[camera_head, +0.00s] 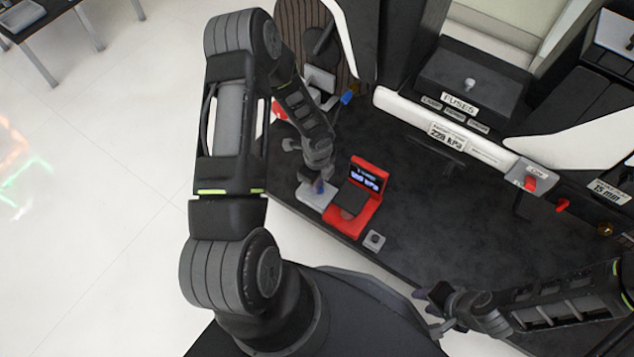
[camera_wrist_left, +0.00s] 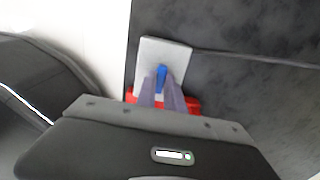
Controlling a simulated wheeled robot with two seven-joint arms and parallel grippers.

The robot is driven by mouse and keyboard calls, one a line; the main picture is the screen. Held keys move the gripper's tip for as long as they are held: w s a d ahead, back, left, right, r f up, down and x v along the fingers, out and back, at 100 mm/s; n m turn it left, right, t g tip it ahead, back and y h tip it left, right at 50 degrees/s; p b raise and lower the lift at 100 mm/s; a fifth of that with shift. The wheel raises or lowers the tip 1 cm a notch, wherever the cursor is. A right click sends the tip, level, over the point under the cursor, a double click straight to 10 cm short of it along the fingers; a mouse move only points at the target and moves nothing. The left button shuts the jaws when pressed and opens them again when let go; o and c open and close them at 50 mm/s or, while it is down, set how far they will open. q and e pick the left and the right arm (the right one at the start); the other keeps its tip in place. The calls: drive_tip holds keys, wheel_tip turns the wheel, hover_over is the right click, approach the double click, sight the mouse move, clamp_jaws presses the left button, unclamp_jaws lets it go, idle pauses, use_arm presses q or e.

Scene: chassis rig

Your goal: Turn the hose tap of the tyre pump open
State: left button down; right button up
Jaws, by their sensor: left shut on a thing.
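The tyre pump (camera_head: 371,203) is red with a dark lit display and stands near the front edge of the dark bench. A light grey plate (camera_head: 309,196) lies to its left, with a small blue tap handle (camera_head: 319,187) on it. In the left wrist view the plate (camera_wrist_left: 176,50) and the blue handle (camera_wrist_left: 161,76) lie straight ahead, with red parts behind my fingers. My left gripper (camera_wrist_left: 161,90) is shut on the blue handle, its fingers on either side. My right gripper (camera_head: 440,310) is low at the front right, away from the pump; its finger gap is unclear.
A small grey block with a button (camera_head: 374,240) sits right of the pump. A fuses box (camera_head: 470,85), a red switch (camera_head: 531,183) and a red knob (camera_head: 562,205) are at the back right. A blue-tipped part (camera_head: 347,97) stands behind my left arm. The middle bench top is clear.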

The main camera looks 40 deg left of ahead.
use_arm(q)
drive_tip(key=c, duration=1.4)
unclamp_jaws()
drive_tip(key=shift+c, duration=0.2)
wheel_tip(320, 180, up, 8)
drive_tip(key=p, duration=0.3)
drive_tip(key=shift+f, duration=0.1)
